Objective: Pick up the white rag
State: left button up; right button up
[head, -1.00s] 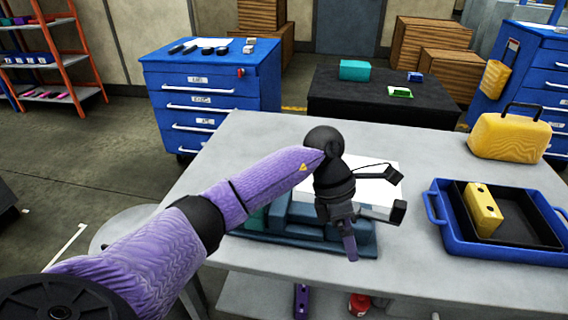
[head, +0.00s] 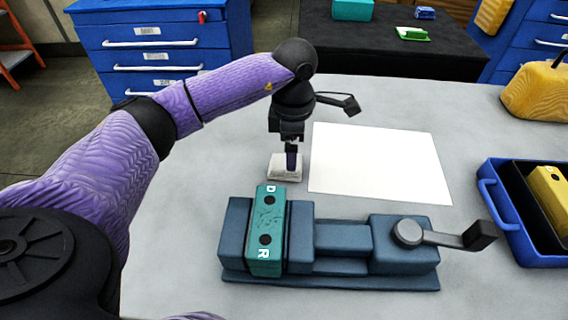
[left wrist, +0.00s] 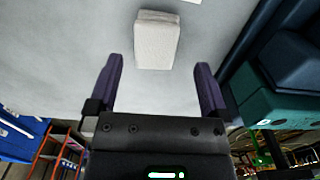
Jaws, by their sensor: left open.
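The white rag (head: 283,172) is a small folded block lying flat on the grey table, just behind the vise. My left gripper (head: 291,162) points down above it in the head view and hides part of it. In the left wrist view the rag (left wrist: 157,42) lies ahead of the fingertips, roughly centred between them. The left gripper (left wrist: 159,78) is open, with its two purple fingers apart and nothing between them. My right gripper is not in view.
A blue vise (head: 340,239) clamps a teal block (head: 267,216) close in front of the rag. A white sheet (head: 376,165) lies right of it. A blue tray (head: 491,206) with a yellow block (head: 553,188) and a yellow case (head: 541,91) stand at the right.

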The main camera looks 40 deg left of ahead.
aim_at(285, 167)
pick_arm(q)
jog(key=f+b, duration=0.1)
jog(key=f, duration=0.2)
jog(key=f+b, duration=0.1)
jog(key=f, duration=0.2)
jog(key=shift+w+a, duration=0.15)
jog(key=shift+w, duration=0.05)
jog(key=shift+r, duration=0.1)
jog(key=c, duration=1.2)
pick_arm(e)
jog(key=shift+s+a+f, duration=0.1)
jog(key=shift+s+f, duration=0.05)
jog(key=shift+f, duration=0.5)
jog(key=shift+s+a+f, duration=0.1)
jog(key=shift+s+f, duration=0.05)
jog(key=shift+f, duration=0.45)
